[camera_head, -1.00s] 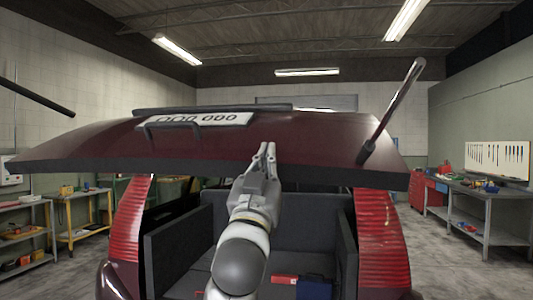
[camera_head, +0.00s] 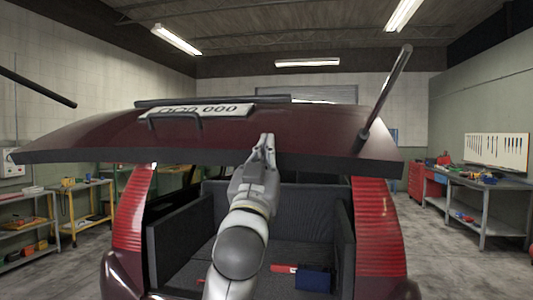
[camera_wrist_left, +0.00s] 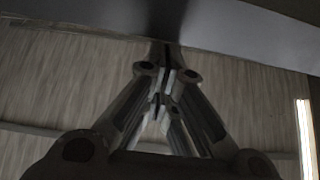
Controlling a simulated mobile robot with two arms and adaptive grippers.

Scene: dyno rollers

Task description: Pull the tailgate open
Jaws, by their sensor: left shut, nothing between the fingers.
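The dark red tailgate (camera_head: 310,128) is raised and spans the middle of the head view, its lower edge facing me. In the left wrist view the closed fingers (camera_wrist_left: 165,62) point at a smooth panel edge (camera_wrist_left: 225,28). My right gripper is out of view.
Below the tailgate is the open cargo bay with dark walls (camera_head: 180,240), holding a blue box (camera_head: 314,279) and a red item (camera_head: 284,268). Red tail lights (camera_head: 379,230) flank it. Workbenches stand at the left (camera_head: 78,187) and right (camera_head: 486,187).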

